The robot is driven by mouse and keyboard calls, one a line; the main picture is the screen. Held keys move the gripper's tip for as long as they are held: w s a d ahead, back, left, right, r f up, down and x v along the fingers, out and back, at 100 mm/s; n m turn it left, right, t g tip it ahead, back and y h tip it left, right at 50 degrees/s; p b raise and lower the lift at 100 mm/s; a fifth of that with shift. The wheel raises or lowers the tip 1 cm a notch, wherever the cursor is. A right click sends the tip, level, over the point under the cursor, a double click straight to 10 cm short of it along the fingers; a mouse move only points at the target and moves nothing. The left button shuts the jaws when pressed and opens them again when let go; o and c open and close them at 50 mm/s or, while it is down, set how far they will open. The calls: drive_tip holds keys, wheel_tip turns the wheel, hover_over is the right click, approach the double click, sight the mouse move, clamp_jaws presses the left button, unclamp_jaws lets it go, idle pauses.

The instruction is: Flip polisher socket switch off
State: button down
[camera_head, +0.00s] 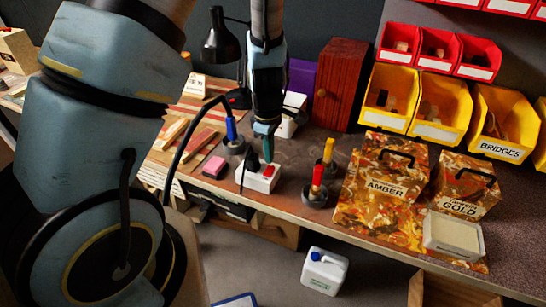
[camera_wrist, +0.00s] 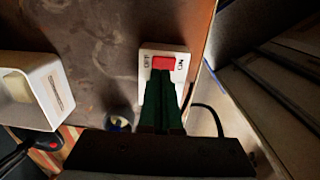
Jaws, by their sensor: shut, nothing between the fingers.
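The white polisher socket (camera_head: 256,181) sits near the front edge of the bench, with a black plug in it and a red rocker switch (camera_head: 269,171) on top. In the wrist view the red switch (camera_wrist: 163,62) lies between the printed words OFF on the left and ON on the right. I cannot tell which way the rocker is tipped. My gripper (camera_head: 267,158) points down over the socket. Its green fingers (camera_wrist: 160,74) are shut and empty, with the tips at the near edge of the switch. I cannot tell whether they touch it.
Left of the socket stand a blue-handled tool in a holder (camera_head: 232,143) and a pink block (camera_head: 214,167). Right are red- and yellow-handled tools (camera_head: 317,187), then amber-patterned boxes (camera_head: 388,182). A white box (camera_wrist: 35,90) shows in the wrist view. A black cable runs near the socket.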

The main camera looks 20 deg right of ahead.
sight(270, 168)
wheel_tip(270, 168, up, 11)
drive_tip(key=shift+w+b, duration=0.2)
drive_tip(key=shift+b, duration=0.25)
drive_tip(key=shift+d+f, duration=0.1)
drive_tip(key=shift+f+b, duration=0.15)
drive_tip(key=shift+b, duration=0.35)
drive_tip(key=s+a+b, duration=0.1)
drive_tip(key=b, duration=0.7)
drive_tip(key=shift+s+a+t+h, duration=0.15)
drive_tip(key=shift+s+t+h, duration=0.05)
drive_tip(key=shift+t+h, duration=0.2)
drive_tip(key=shift+r, duration=0.2)
drive_tip(key=f+b, duration=0.1)
drive_tip(key=f, duration=0.3)
drive_tip(key=w+f+b, duration=0.1)
drive_tip(key=f, duration=0.4)
drive_tip(key=d+f+b, duration=0.1)
drive_tip(key=f, duration=0.4)
drive_tip(key=shift+w, duration=0.15)
